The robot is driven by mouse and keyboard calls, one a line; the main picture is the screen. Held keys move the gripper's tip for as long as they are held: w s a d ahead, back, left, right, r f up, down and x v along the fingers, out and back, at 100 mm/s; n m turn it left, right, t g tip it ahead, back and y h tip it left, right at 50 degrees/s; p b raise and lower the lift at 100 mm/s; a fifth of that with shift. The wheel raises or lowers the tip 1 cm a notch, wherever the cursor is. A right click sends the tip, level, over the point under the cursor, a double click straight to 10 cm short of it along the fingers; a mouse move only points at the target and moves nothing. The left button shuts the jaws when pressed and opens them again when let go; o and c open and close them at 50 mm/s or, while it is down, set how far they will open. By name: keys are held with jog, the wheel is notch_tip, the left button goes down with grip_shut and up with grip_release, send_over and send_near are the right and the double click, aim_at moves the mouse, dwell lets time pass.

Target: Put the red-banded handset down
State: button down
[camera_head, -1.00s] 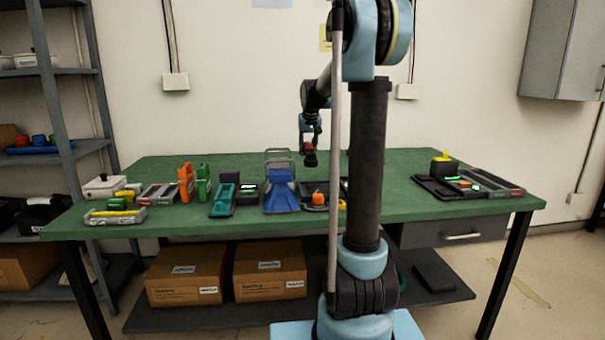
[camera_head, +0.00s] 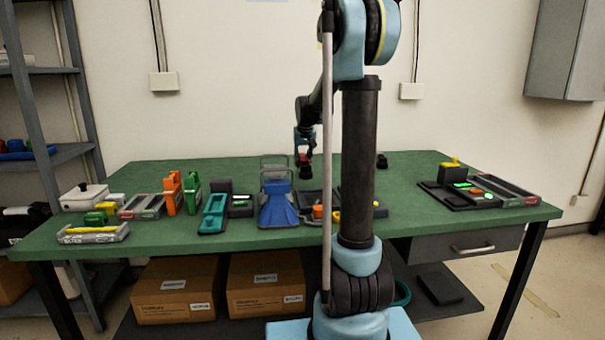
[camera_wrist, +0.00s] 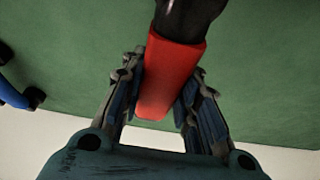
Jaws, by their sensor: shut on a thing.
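My gripper (camera_wrist: 166,95) is shut on the red band of the red-banded handset (camera_wrist: 170,75), with a finger on each side of it. A black end of the handset runs out of the top of the wrist view. In the head view, the small red-and-black handset (camera_head: 305,170) hangs from my gripper (camera_head: 304,156) over the back middle of the green table (camera_head: 400,219). I cannot tell whether its lower end touches the table.
A blue stand with a wire frame (camera_head: 279,206) is in front of the handset. Left of it are a teal device (camera_head: 213,214), an orange upright piece (camera_head: 172,193) and a grey tray (camera_head: 94,233). A black tray (camera_head: 445,198) lies at right. Green table between column and tray is clear.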

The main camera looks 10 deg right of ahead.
jog(key=shift+f, duration=2.2)
jog(key=c, duration=1.2)
grip_release()
jog(key=shift+s, duration=0.1)
jog(key=v, duration=1.1)
jog(key=shift+s+r, duration=0.15)
jog(key=shift+r, duration=0.1)
jog(key=shift+o, duration=0.4)
jog(key=v, duration=0.5)
jog(key=shift+s+r, duration=0.25)
jog(key=shift+r, duration=0.05)
jog(key=x, duration=1.2)
jog(key=shift+w+x, duration=0.15)
jog(key=shift+x, duration=1.15)
jog(key=shift+w+x, duration=0.15)
jog(key=shift+x, duration=1.1)
